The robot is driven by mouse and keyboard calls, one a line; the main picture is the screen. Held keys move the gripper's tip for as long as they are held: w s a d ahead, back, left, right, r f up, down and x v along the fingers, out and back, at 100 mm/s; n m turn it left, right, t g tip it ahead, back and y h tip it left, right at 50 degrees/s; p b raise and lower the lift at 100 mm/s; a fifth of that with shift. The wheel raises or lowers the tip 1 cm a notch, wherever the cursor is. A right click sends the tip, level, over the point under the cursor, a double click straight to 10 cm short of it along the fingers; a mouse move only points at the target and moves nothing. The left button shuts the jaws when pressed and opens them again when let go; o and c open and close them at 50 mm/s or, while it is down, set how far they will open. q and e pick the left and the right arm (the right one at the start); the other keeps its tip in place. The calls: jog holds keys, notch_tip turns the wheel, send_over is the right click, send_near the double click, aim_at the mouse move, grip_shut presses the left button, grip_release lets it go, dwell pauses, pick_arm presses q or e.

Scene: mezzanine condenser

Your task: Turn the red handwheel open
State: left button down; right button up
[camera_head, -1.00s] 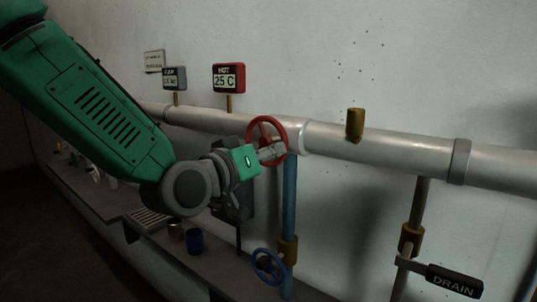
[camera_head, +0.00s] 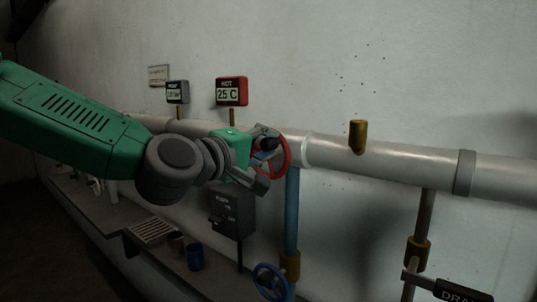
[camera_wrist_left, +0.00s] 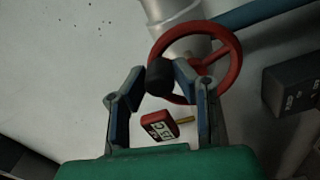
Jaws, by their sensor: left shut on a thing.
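The red handwheel (camera_head: 286,158) is on the pale pipe along the wall, partly hidden behind my left gripper. In the left wrist view the wheel (camera_wrist_left: 233,62) shows as a red ring with spokes, with a black knob (camera_wrist_left: 160,77) at the left of its rim. My left gripper (camera_head: 268,152) reaches the wheel from the left. Its fingers (camera_wrist_left: 167,74) are closed around the black knob. The exact finger contact is hard to see in the head view. My right gripper is in neither view.
A red HOT gauge reading 25 C (camera_head: 231,91) and a grey gauge (camera_head: 177,92) stand above the pipe. A blue handwheel (camera_head: 270,281) is below on a blue pipe (camera_head: 291,215). A dark switch box (camera_head: 232,212) is under the gripper. A DRAIN lever (camera_head: 455,291) is lower right.

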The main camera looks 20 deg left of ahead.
pick_arm(q)
jog(key=w+a+n+b, duration=0.2)
jog(key=a+n+b, duration=0.3)
jog(key=n+b, duration=0.6)
jog(key=n, duration=0.6)
jog(key=shift+a+n, duration=0.3)
jog(key=shift+a, duration=0.1)
jog(key=shift+w, duration=0.15)
jog(key=c, duration=1.3)
grip_release()
jog(key=shift+w, duration=0.1)
jog(key=v, duration=1.1)
jog(key=shift+s+a+f, duration=0.15)
jog(key=shift+s+f, duration=0.1)
jog(key=shift+s, duration=0.05)
